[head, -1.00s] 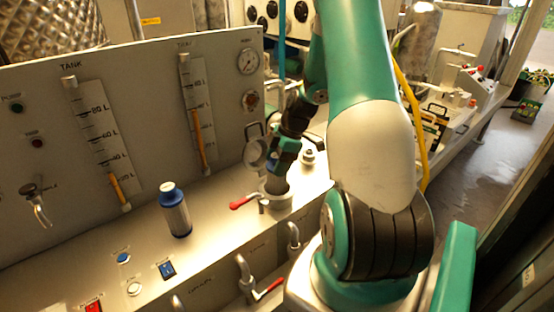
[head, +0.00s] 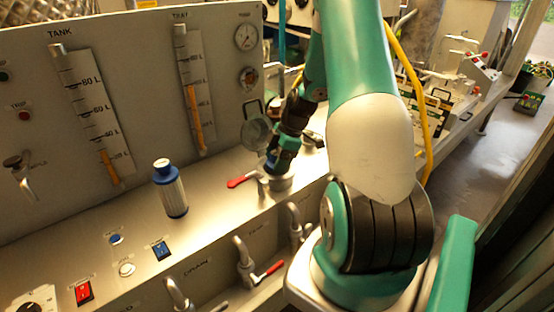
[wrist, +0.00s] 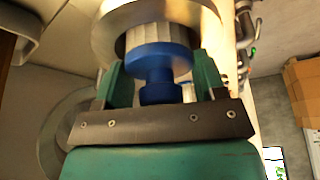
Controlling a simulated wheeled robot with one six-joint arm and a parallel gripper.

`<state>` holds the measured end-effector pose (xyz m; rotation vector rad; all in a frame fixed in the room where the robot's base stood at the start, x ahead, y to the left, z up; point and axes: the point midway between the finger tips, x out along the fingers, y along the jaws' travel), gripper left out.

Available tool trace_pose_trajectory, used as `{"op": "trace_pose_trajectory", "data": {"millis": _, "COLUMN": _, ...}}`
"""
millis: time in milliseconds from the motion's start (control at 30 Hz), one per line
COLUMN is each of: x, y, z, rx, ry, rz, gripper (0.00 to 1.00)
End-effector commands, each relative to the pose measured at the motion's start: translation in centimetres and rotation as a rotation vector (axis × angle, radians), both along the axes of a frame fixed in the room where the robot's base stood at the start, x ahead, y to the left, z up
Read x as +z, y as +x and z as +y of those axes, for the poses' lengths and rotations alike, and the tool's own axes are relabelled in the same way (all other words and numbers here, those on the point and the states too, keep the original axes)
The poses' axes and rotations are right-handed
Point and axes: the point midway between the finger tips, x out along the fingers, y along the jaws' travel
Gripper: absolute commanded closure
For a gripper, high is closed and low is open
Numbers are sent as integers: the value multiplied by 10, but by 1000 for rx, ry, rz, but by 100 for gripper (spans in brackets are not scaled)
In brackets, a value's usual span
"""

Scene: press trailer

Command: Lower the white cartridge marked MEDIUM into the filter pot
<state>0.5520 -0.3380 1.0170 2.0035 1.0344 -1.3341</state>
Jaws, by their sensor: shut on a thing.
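My gripper (head: 277,168) is low over the filter pot (head: 283,184) on the bench. In the wrist view my gripper (wrist: 160,78) is shut on the blue knob of a white pleated cartridge (wrist: 158,36). The cartridge's blue cap lies between the two green fingers. Its white body is at the opening of the pot, inside the metal rim (wrist: 105,36); how deep it sits cannot be told. No marking on it can be read. In the head view my gripper hides the held cartridge.
Another white cartridge with a blue cap (head: 171,192) stands upright on the bench, left of the pot. A red-handled valve (head: 241,182) is close beside the pot. An open round lid (head: 256,133) stands behind it. The gauge panel (head: 140,90) rises at the back.

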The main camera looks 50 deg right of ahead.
Motion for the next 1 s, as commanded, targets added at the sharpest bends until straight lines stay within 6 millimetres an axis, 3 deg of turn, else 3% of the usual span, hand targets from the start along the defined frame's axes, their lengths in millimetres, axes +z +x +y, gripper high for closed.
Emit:
{"op": "trace_pose_trajectory", "data": {"millis": 267, "x": -6, "y": -2, "z": 1, "rx": -2, "ry": 3, "rz": 7, "gripper": 81}}
{"op": "trace_pose_trajectory", "data": {"millis": 300, "x": -6, "y": -2, "z": 1, "rx": -2, "ry": 3, "rz": 8, "gripper": 31}}
{"op": "trace_pose_trajectory", "data": {"millis": 367, "x": -7, "y": -2, "z": 1, "rx": -2, "ry": 3, "rz": 10, "gripper": 18}}
{"op": "trace_pose_trajectory", "data": {"millis": 633, "x": 0, "y": -5, "z": -2, "rx": -5, "ry": 4, "rz": 12, "gripper": 16}}
{"op": "trace_pose_trajectory", "data": {"millis": 667, "x": 3, "y": -6, "z": -3, "rx": -5, "ry": 3, "rz": 11, "gripper": 6}}
{"op": "trace_pose_trajectory", "data": {"millis": 1000, "x": 80, "y": -22, "z": -29, "rx": -4, "ry": -8, "rz": -2, "gripper": 6}}
